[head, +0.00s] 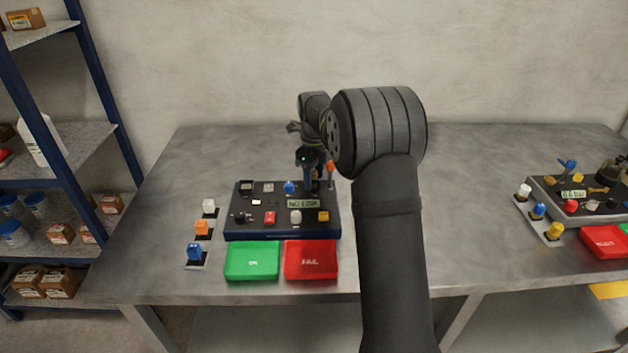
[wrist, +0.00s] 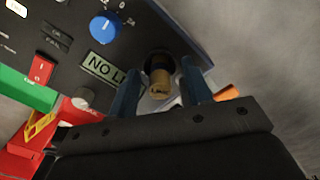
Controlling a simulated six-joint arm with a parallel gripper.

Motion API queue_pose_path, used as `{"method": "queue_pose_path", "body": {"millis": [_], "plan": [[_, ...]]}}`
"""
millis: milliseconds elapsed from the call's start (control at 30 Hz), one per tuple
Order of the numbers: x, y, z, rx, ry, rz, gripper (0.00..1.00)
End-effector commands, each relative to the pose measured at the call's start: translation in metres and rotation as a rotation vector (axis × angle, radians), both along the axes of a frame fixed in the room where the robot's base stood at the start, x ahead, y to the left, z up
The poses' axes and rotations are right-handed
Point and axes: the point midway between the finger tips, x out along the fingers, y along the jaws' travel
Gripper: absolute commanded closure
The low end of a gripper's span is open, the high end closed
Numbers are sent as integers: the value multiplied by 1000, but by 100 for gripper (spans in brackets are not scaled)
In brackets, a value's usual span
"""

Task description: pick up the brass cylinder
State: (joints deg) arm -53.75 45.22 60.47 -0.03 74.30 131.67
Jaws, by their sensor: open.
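The brass cylinder (wrist: 159,82) shows in the wrist view beside the display of the dark control panel (wrist: 120,25), with a dark round shape at its far end. My gripper (wrist: 160,72) is open, with one blue finger on each side of the cylinder. I cannot tell whether either finger touches it. In the head view my gripper (head: 311,178) is low over the back right part of the panel (head: 260,226), and I cannot make out the cylinder there.
A green tray (head: 252,261) and a red tray (head: 311,260) lie in front of the panel. An orange-topped part (head: 331,167) is close to the gripper's right. White, orange and blue knobbed pieces (head: 201,228) stand at left. A second panel (head: 590,200) is at far right.

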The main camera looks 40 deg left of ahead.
Motion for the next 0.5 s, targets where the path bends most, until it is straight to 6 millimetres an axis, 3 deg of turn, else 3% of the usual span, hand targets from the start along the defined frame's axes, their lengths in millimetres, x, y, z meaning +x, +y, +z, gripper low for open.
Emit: {"method": "queue_pose_path", "body": {"millis": [133, 333, 500], "plan": [[0, 0, 0, 0, 0, 0, 59], [0, 0, 1, 0, 0, 0, 98], [0, 0, 1, 1, -1, 0, 100]]}}
